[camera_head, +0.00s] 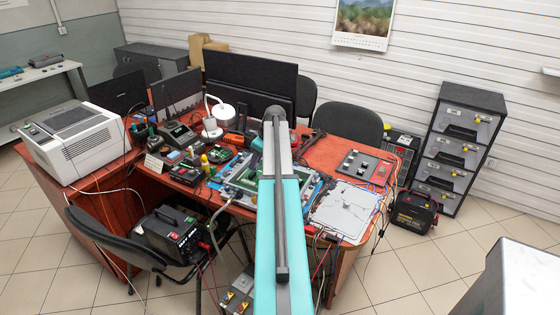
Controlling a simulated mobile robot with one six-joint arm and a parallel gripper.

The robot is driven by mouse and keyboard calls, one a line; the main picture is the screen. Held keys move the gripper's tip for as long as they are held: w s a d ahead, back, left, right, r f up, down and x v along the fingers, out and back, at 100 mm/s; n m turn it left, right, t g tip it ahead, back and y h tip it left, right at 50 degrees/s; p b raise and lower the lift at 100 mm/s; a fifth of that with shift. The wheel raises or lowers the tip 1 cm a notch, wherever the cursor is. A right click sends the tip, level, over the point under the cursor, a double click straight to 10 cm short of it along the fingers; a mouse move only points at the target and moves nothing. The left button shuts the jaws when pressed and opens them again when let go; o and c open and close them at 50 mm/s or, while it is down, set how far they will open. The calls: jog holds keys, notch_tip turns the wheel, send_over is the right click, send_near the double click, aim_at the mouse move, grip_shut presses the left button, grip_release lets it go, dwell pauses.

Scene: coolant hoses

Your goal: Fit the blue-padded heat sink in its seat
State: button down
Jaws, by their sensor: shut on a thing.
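My arm reaches from the bottom middle over the desk and hides what lies behind it. My gripper is not visible. I cannot make out the blue-padded heat sink or its seat at this size. A blue-edged tray or mat (226,197) with green boards (240,178) lies on the desk, partly behind my arm. A dark panel (366,167) with several small blocks and a red part lies at the desk's right. A pale plate (345,210) with thin lines lies in front of that panel.
The reddish desk (322,155) is crowded with tools, a soldering station (178,134) and monitors (250,78). A white printer-like machine (75,140) stands at left. Chairs (347,122) stand behind and at front left. Cables hang over the front edge.

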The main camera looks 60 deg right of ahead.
jog(key=s+d+f+p, duration=0.1)
jog(key=s+d, duration=0.6)
jog(key=d, duration=0.1)
jog(key=shift+s+f, duration=0.25)
jog(key=shift+s, duration=0.1)
jog(key=shift+f, duration=0.2)
jog(key=shift+f+b, duration=0.85)
jog(key=shift+f, duration=1.2)
jog(key=shift+f+b, duration=0.8)
dwell(2.8)
jog(key=c, duration=1.5)
grip_release()
jog(key=shift+c, duration=0.7)
